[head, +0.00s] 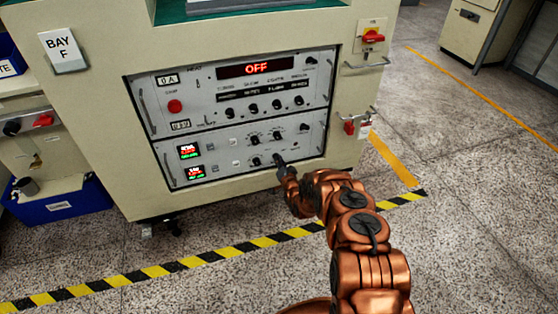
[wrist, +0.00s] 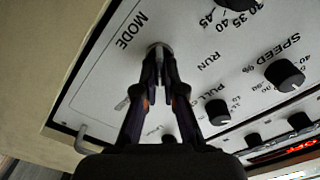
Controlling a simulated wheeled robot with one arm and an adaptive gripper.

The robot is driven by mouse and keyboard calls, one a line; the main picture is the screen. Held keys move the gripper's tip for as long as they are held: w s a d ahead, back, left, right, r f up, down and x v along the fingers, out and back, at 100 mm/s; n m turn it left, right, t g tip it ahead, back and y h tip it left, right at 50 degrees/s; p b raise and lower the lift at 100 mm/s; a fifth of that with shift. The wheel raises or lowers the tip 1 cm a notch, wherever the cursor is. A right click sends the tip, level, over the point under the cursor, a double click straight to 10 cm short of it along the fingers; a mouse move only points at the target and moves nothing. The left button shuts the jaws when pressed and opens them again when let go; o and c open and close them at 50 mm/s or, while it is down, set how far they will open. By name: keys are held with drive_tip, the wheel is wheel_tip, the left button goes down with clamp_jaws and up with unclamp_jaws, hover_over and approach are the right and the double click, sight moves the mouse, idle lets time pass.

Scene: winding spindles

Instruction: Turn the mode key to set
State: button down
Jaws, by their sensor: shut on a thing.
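The mode key (wrist: 158,47) is a small metallic piece on the grey lower panel, beside the printed word MODE, which appears upside down in the wrist view. My gripper (wrist: 158,68) is shut on it, with both dark fingertips against its sides. The fingertips cover much of the key, so I cannot tell which position it points to. The word RUN is legible on the panel; I cannot read a SET mark. In the head view my gripper (head: 283,168) reaches the lower right part of the lower panel (head: 222,170), and the key is hidden there.
Black knobs sit close by, including the speed knob (wrist: 284,75) and the pull knob (wrist: 217,110). A metal handle (wrist: 95,138) stands out near the panel edge. Above are an OFF display (head: 255,68) and a red button (head: 175,106). Floor is clear in front.

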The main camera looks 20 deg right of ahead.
idle(0.4)
drive_tip(key=c, duration=1.3)
unclamp_jaws()
drive_tip(key=shift+s, duration=6)
